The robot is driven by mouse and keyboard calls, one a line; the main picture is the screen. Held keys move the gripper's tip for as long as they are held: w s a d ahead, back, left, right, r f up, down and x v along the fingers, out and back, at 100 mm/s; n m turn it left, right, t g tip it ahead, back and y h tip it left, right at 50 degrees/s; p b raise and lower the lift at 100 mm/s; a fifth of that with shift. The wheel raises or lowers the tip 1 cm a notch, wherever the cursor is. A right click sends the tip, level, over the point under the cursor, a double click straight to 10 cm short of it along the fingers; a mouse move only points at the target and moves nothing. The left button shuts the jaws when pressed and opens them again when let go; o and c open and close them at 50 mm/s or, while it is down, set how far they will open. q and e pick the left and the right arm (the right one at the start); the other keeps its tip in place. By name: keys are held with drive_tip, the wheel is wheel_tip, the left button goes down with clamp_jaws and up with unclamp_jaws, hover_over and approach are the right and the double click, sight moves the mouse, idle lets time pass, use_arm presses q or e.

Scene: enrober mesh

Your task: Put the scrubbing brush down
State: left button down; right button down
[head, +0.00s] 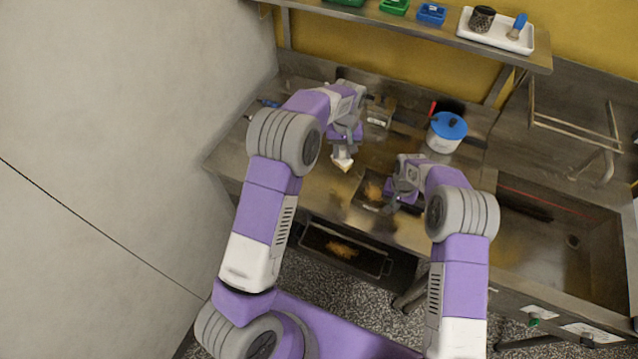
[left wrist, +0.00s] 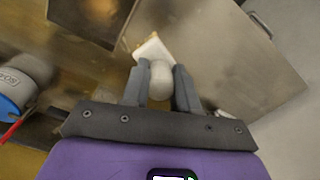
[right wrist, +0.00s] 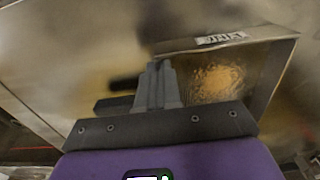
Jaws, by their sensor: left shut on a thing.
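The scrubbing brush (head: 342,165) has a pale block with a tan edge. My left gripper (head: 342,152) is shut on its rounded whitish handle (left wrist: 160,82), the block pointing away from the fingers. The brush is over the left part of the steel counter (head: 300,150); I cannot tell whether it touches the counter. My right gripper (right wrist: 162,82) has its fingers close together beside the left edge of a labelled frame (right wrist: 262,43) with a brown patch. Whether its fingers pinch that edge is unclear.
A white pot with a blue lid (head: 447,127) stands at the back of the counter. A sink (head: 560,235) is at the right. A tray with brown residue (head: 342,248) sits below the counter's front edge. A shelf (head: 430,27) runs above. Bare counter lies around the brush.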

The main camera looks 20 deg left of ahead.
use_arm(q)
drive_tip(key=s+a+f+n, duration=0.2)
drive_tip(key=s+a+n, duration=0.15)
drive_tip(key=a, duration=0.35)
drive_tip(key=shift+n, duration=0.45)
drive_tip(key=shift+a+f, duration=0.15)
drive_tip(key=shift+f, duration=1.45)
drive_tip(key=shift+a+f, duration=0.15)
drive_tip(key=shift+f, duration=1.45)
drive_tip(key=shift+a+f, duration=0.15)
drive_tip(key=shift+f, duration=1.45)
drive_tip(key=shift+s+f, duration=0.1)
drive_tip(key=shift+f, duration=0.05)
drive_tip(key=c, duration=0.9)
unclamp_jaws()
drive_tip(key=shift+o, duration=0.2)
wheel_tip(320, 180, up, 12)
drive_tip(key=shift+d, duration=0.15)
